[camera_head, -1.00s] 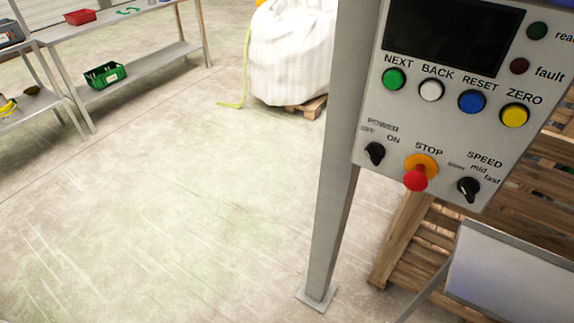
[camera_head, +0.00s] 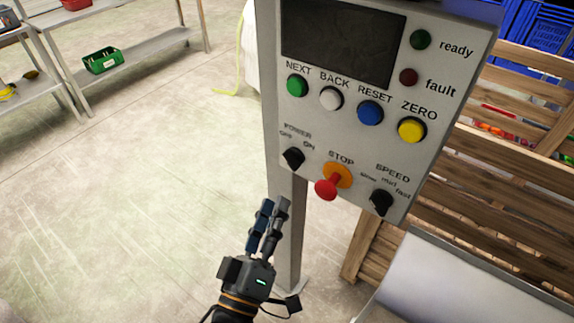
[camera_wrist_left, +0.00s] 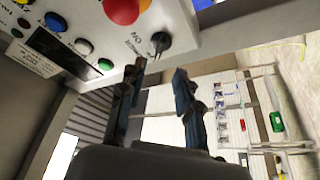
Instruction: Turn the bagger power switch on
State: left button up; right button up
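The power switch (camera_head: 293,158) is a small black knob at the lower left of the grey control panel (camera_head: 440,110), below the OFF and ON labels. I cannot clearly tell which label it points to. My left gripper (camera_head: 275,203) is below the switch in the head view, fingers pointing up at the panel and apart from it. In the left wrist view, the switch (camera_wrist_left: 160,43) is just beyond the fingertips (camera_wrist_left: 159,68), roughly between them. The fingers have an empty gap between them. My right gripper is out of view.
The red STOP button (camera_head: 327,189) and black speed knob (camera_head: 382,202) are right of the switch. Coloured buttons, a dark screen (camera_head: 336,45) and two unlit lamps are above. A grey post (camera_head: 285,240) supports the panel. Wooden crates (camera_head: 470,190) stand behind; floor at left is clear.

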aim_at(289, 166)
pick_arm(q)
jog(key=p+x, duration=0.1)
jog(key=x, duration=0.7)
jog(key=shift+w+p, duration=0.15)
jog(key=shift+p, duration=0.25)
jog(key=shift+w+d, duration=0.1)
jog(key=shift+w, duration=0.05)
jog(key=c, duration=0.3)
grip_shut()
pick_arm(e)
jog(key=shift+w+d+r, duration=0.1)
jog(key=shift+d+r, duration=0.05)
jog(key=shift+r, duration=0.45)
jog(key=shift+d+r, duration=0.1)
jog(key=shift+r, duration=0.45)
